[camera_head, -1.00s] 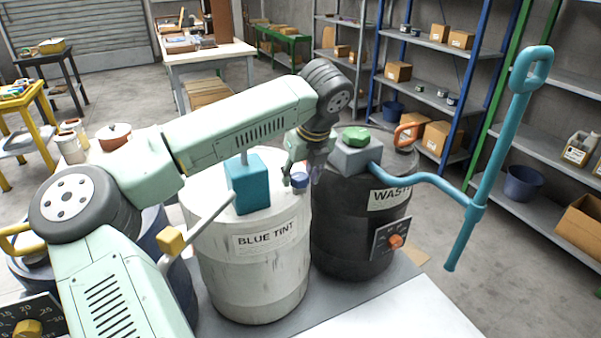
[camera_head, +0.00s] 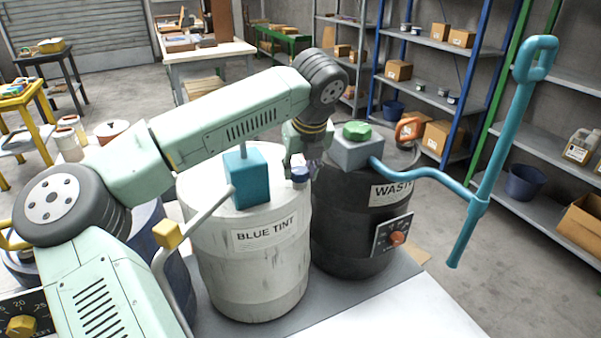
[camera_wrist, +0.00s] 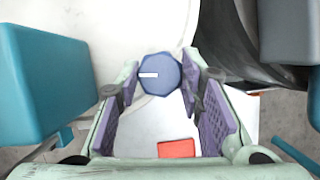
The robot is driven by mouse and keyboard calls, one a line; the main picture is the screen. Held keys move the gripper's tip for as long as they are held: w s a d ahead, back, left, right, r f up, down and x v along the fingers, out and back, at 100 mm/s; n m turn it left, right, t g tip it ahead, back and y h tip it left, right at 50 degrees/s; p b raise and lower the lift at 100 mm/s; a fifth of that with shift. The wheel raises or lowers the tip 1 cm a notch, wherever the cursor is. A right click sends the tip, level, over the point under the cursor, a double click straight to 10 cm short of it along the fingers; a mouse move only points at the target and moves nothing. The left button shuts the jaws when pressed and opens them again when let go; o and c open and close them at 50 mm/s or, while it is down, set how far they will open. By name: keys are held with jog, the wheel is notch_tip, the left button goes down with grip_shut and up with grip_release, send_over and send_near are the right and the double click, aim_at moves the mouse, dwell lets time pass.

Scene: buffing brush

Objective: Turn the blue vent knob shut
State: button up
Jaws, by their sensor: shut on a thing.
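The blue vent knob (camera_wrist: 160,74) is a faceted blue cap with a white line across its left half, on the top of the white drum marked BLUE TINT (camera_head: 253,285). In the head view the knob (camera_head: 299,175) shows at the drum's right edge, just under my gripper (camera_head: 300,162). In the wrist view my gripper (camera_wrist: 160,88) has its purple-padded fingers on both sides of the knob, shut on it. The white line points left, roughly level. The far side of the knob is partly hidden in the head view.
A teal block (camera_head: 247,178) with a pipe stands on the white drum, left of my gripper. The black WASTE drum (camera_head: 345,220) stands close on the right, with a grey block, green cap (camera_head: 357,131) and blue pipe handle (camera_head: 480,185). A red patch (camera_wrist: 177,148) lies below the fingers.

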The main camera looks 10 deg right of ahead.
jog(key=m+h+b, duration=0.1)
jog(key=m+b, duration=0.1)
jog(key=m, duration=0.1)
jog(key=shift+a+f+b, duration=0.1)
jog(key=shift+b, duration=0.2)
jog(key=shift+a+m+g+h+b, duration=0.2)
jog(key=shift+m+h, duration=0.25)
jog(key=shift+m, duration=0.55)
jog(key=shift+d+m+g+h+b, duration=0.1)
jog(key=shift+m+h+b, duration=0.25)
jog(key=shift+m, duration=0.65)
jog(key=o, duration=1.2)
jog(key=shift+c, duration=0.2)
jog(key=v, duration=1.2)
jog(key=shift+m, duration=0.3)
